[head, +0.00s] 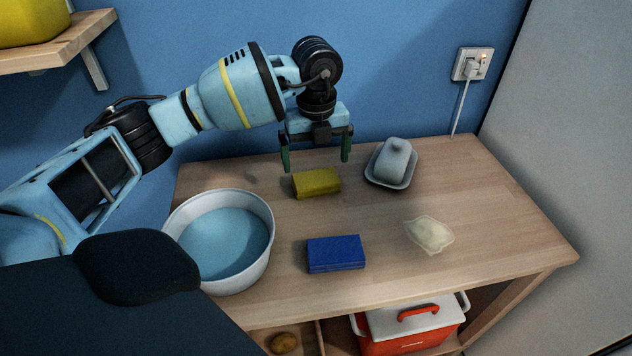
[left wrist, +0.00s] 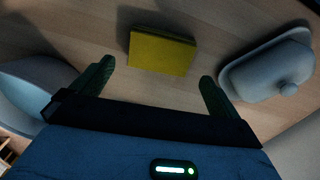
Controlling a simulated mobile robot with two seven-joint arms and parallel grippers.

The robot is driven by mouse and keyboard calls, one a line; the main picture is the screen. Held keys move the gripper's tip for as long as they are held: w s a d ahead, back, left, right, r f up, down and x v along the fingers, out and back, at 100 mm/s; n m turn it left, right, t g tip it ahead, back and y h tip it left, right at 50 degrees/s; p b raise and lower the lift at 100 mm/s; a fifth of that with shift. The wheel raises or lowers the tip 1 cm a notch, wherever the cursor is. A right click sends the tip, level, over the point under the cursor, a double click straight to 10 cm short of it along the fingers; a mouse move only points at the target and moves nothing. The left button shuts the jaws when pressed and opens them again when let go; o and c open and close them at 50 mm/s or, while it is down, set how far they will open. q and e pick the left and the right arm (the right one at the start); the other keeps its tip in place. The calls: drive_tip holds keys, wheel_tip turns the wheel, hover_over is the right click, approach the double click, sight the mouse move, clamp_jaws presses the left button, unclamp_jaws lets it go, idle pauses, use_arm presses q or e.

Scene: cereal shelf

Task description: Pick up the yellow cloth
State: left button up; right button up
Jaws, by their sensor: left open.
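The yellow cloth (head: 317,184) is a folded, block-like bundle lying on the wooden table, towards its back edge. It also shows in the left wrist view (left wrist: 160,53), near the middle and just ahead of the fingers. My left gripper (head: 316,166) is open and empty, above and a little behind the cloth in the head view. In the left wrist view its two green fingers (left wrist: 156,70) are spread wider than the cloth, one to each side, and do not touch it. My right gripper is not in view.
A basin of water (head: 267,245) stands at the table's left and a blue folded block (head: 336,253) in front. A grey covered butter dish (head: 391,165) is right of the cloth. A pale crumpled packet (head: 429,234) lies at right. A red cooler (head: 411,332) sits below.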

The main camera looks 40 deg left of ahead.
sight(316, 178)
use_arm(q)
drive_tip(key=shift+w+a+f+b, duration=0.1)
drive_tip(key=shift+f+b, duration=0.1)
drive_tip(key=shift+f, duration=1.1)
drive_tip(key=shift+a+f+b, duration=0.1)
drive_tip(key=shift+f+b, duration=0.1)
drive_tip(key=shift+f, duration=1.05)
drive_tip(key=c, duration=0.7)
